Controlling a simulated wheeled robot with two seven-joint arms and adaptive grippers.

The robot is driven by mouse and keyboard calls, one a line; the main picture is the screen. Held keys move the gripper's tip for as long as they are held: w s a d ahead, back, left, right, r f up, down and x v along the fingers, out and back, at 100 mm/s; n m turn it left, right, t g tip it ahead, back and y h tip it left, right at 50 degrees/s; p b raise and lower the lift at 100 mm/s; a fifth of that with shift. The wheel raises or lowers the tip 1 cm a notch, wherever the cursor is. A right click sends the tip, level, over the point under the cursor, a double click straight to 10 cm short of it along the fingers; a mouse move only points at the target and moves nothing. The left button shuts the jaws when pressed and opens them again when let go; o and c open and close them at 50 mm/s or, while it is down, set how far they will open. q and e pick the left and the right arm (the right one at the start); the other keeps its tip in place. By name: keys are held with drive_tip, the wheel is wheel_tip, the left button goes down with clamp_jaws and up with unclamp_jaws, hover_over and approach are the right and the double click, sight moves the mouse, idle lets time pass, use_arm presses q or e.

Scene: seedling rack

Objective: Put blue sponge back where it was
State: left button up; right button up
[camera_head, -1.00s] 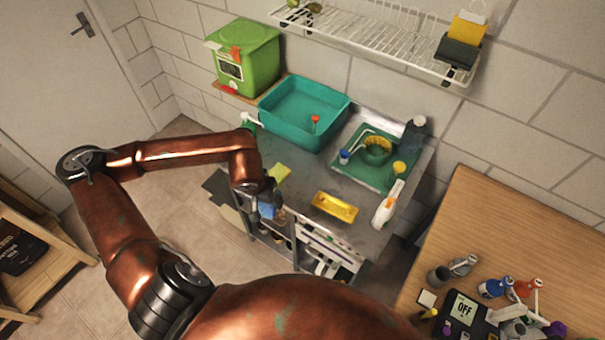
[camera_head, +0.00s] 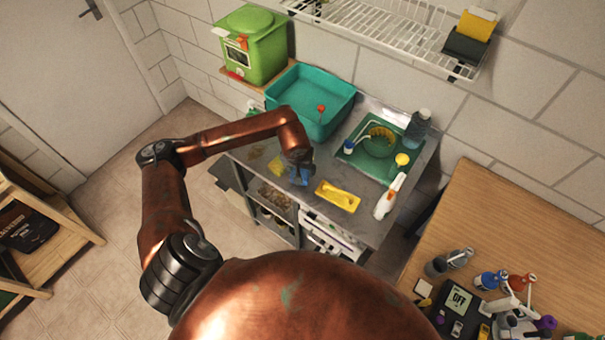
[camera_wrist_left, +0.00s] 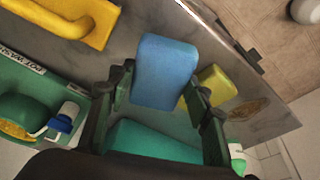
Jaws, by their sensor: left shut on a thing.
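The blue sponge (camera_head: 300,179) is in my left gripper (camera_head: 299,170), above the grey metal table near its front, between a yellow sponge (camera_head: 277,166) and a yellow tray (camera_head: 338,196). In the left wrist view the blue sponge (camera_wrist_left: 165,70) sits between the two dark fingers of the left gripper (camera_wrist_left: 160,88), which is shut on it. The yellow sponge (camera_wrist_left: 216,86) lies just beside it there, and the yellow tray (camera_wrist_left: 75,18) is at the upper left. I cannot tell how high the blue sponge is above the table. My right gripper is out of view.
A teal basin (camera_head: 345,103) stands at the back of the table (camera_head: 376,229). A green tray (camera_head: 356,162) holds a pot and small items. A white spray bottle (camera_head: 386,205) stands right of the yellow tray. A green bin (camera_head: 262,65) is at the back left.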

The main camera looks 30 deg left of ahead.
sight(303, 172)
use_arm(q)
drive_tip(key=shift+w+d+f, duration=0.25)
drive_tip(key=shift+w+f, duration=0.15)
drive_tip(key=shift+f, duration=0.15)
wheel_tip(303, 172, down, 2)
drive_tip(key=shift+f+p, duration=0.15)
drive_tip(key=shift+p, duration=0.3)
drive_tip(key=shift+a+f, duration=0.1)
drive_tip(key=shift+f, duration=0.25)
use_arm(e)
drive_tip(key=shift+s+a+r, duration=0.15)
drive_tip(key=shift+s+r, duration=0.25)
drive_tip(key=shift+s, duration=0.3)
use_arm(q)
drive_tip(key=shift+f, duration=0.1)
drive_tip(key=o, duration=1.2)
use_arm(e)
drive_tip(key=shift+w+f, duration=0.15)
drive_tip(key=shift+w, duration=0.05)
